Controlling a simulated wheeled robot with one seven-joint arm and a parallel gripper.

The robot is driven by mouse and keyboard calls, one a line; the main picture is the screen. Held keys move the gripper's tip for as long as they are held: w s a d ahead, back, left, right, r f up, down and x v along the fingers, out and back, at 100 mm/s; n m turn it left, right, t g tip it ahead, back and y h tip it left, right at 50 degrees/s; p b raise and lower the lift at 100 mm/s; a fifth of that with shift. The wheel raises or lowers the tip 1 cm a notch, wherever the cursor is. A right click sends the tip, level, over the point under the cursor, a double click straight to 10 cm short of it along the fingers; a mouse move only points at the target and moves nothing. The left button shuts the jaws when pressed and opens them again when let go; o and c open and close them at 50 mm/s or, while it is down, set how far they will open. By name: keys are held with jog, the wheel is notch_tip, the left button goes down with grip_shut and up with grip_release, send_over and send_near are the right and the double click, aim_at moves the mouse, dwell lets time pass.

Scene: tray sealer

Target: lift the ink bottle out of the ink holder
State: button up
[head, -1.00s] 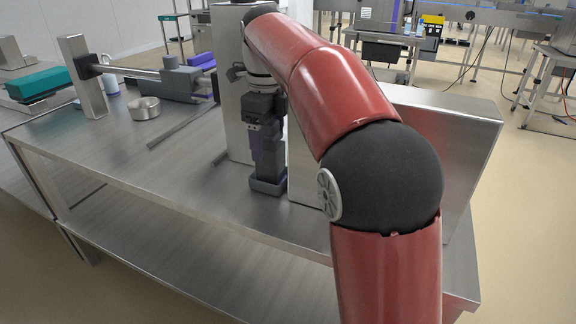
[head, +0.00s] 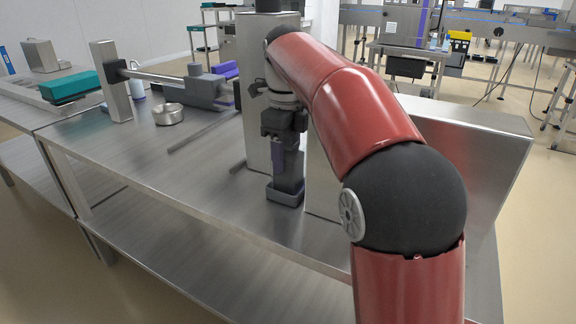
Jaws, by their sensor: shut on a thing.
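The ink holder (head: 285,195) is a small dark grey-blue cup standing on the steel table, left of the large steel box. My gripper (head: 286,152) points straight down above it. It is shut on the ink bottle (head: 290,168), a dark, purplish upright shape between the fingers and the holder. The bottle's lower end still appears to be at or inside the holder's rim; no clear gap shows between them. The fingers and bottle are small and dark, so their exact contact is hard to make out.
A steel column (head: 262,90) stands just behind my gripper, and a large steel box (head: 440,150) stands to its right. The table (head: 190,185) front left is clear.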

aim_at(285, 142)
jog(key=shift+r, duration=0.5)
jog(key=r, duration=0.2)
jog(key=shift+s+a+r+p, duration=0.15)
jog(key=shift+s+r+p, duration=0.1)
jog(key=shift+r+p, duration=0.1)
jog(key=s+a+r, duration=0.1)
jog(key=s+a, duration=0.2)
jog(key=s, duration=0.5)
jog(key=s+a+r, duration=0.1)
jog(key=s+a, duration=0.2)
jog(key=s, duration=0.5)
jog(key=shift+a+r, duration=0.2)
jog(key=shift+a, duration=0.2)
